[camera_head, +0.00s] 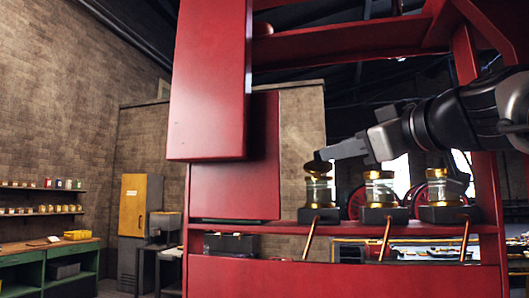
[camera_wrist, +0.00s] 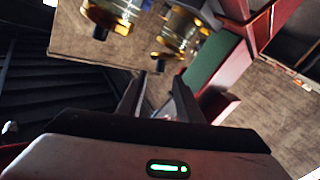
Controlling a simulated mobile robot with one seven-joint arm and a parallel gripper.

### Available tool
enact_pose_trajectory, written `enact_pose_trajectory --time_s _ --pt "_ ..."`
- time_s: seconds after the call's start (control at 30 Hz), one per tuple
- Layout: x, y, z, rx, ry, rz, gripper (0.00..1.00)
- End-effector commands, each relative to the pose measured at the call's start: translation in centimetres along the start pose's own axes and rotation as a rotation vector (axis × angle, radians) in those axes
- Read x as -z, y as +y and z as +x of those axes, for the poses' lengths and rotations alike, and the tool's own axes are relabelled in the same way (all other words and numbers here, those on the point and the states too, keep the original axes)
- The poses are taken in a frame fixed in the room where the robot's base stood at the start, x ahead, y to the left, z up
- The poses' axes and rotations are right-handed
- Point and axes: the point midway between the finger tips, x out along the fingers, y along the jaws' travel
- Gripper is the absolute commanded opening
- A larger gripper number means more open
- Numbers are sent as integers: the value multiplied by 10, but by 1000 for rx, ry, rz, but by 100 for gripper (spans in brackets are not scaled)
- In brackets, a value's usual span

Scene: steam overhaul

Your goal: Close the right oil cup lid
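Three glass oil cups with brass collars stand in a row on the red frame in the head view: a left cup (camera_head: 318,192), a middle cup (camera_head: 379,190) and a right cup (camera_head: 443,190). My arm passes in front of and above the right cup, and its lid cannot be made out clearly. My gripper (camera_head: 328,155) reaches left, its tips close to the dark top of the left cup; contact cannot be told. In the wrist view my gripper's fingers (camera_wrist: 157,95) are apart with nothing seen between them. Two cups (camera_wrist: 112,12) (camera_wrist: 184,27) show beyond them.
A copper pipe (camera_head: 310,238) runs down below the left cup, with similar pipes under the others. Red panels (camera_head: 210,85) stand left of the cups. A yellow-doored cabinet (camera_head: 133,205) and a green workbench (camera_head: 25,268) are farther back.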

Motion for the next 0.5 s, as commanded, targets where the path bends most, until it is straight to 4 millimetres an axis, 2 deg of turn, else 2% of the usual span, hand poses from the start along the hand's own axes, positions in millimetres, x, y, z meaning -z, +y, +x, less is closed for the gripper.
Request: enact_pose_trajectory --time_s 0.03,0.2,0.33,0.5 --pt "0 0 12 2 -3 0 33" --pt "1 0 38 1 -1 1 33" --pt "0 0 49 1 -1 0 33" --pt "0 0 54 0 -1 0 33"
